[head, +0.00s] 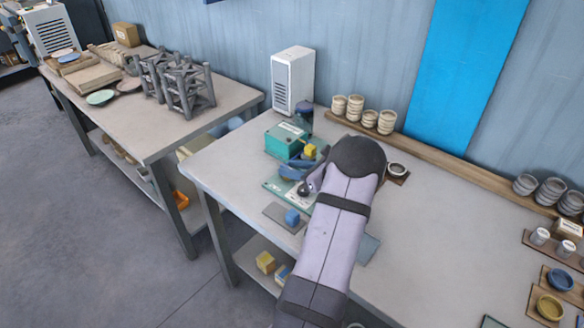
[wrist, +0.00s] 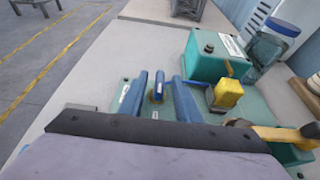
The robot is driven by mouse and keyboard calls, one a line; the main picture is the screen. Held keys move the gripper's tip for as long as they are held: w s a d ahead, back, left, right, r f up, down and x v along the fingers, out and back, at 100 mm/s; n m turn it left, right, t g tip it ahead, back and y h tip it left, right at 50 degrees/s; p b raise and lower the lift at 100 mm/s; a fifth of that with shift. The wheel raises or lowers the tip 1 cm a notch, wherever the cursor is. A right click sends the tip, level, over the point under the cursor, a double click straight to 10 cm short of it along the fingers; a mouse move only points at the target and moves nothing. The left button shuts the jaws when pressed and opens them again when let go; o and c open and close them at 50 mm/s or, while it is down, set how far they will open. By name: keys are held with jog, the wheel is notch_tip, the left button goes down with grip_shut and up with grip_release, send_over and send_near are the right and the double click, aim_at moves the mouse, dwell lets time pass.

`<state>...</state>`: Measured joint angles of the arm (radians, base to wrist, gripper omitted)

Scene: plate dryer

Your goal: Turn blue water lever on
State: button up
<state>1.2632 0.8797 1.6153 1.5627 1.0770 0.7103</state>
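The blue water lever (wrist: 158,86) stands upright on a teal base plate (wrist: 120,92) in the wrist view, with a small brassy part at its foot. My gripper (wrist: 160,97) is open, with one blue finger on each side of the lever. Narrow gaps show between the lever and both fingers, so they do not appear closed on it. In the head view my gripper (head: 293,171) is a small blue shape over the green station, largely hidden by my arm. The lever cannot be told apart from it there.
A teal box (wrist: 210,55) stands behind, with a yellow block-shaped part (wrist: 228,94) and a yellow bar (wrist: 275,133) to the right. A blue-lidded jar (wrist: 272,42) and white dryer unit (head: 292,80) are farther back.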

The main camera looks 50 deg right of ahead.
jog(key=shift+c, duration=0.5)
grip_shut()
jog(key=shift+d, duration=0.1)
jog(key=shift+d+n+y+b, duration=0.2)
jog(key=shift+n+y+b, duration=0.5)
jog(key=shift+n+y, duration=0.85)
jog(key=shift+r+y, duration=0.1)
jog(key=shift+y, duration=0.15)
jog(key=shift+o, duration=0.5)
grip_release()
jog(key=shift+s, duration=0.1)
